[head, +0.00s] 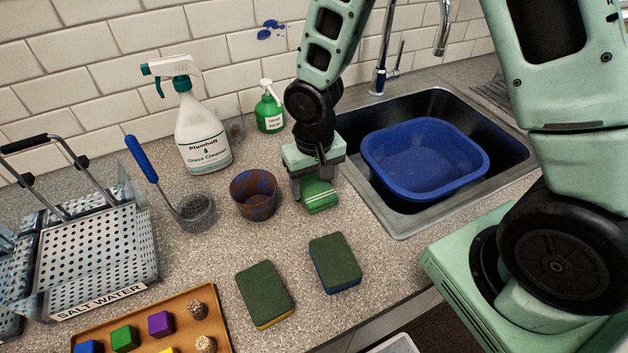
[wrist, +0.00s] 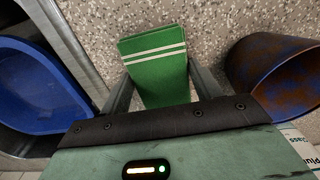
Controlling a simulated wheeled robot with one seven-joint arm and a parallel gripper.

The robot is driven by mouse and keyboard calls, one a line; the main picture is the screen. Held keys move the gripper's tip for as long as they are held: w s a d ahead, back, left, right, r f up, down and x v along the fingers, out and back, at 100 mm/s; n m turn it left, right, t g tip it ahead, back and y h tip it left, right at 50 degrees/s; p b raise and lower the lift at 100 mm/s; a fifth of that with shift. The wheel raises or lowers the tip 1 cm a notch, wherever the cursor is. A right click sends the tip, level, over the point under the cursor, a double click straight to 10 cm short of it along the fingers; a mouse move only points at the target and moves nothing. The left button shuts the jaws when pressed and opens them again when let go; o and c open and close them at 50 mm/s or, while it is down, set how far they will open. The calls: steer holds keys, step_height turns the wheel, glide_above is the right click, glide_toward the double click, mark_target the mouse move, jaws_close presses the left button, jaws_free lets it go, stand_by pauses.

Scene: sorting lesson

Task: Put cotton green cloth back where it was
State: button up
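The green cloth (head: 319,195) has two white stripes and looks folded into a thick pad. It is between the fingers of my gripper (head: 314,181), over the counter left of the sink. In the wrist view the cloth (wrist: 158,70) fills the gap between the two fingers of my gripper (wrist: 160,80), which appear to press on its sides. Its striped end sticks out past the fingertips. Whether its underside touches the counter is hard to tell.
A blue basin (head: 425,160) sits in the sink (head: 510,150). A rusty cup (head: 254,195) stands close left of my gripper, with a strainer (head: 196,211) beyond it. A spray bottle (head: 202,135) and green soap bottle (head: 269,110) stand behind. Two sponges (head: 265,293) (head: 335,263) lie in front.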

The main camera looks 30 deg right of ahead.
mark_target(314, 186)
steer(key=o, duration=0.3)
step_height(314, 186, up, 11)
steer(key=s+a+r+n, duration=0.3)
steer(key=s+n, duration=0.1)
steer(key=s, duration=0.4)
steer(key=s+a+r+n, duration=0.2)
steer(key=s+a+n, duration=0.1)
steer(key=s, duration=0.6)
steer(key=shift+s+a+r+n+y, duration=0.15)
steer(key=shift+s+r+n+y, duration=0.15)
steer(key=shift+r+n, duration=0.1)
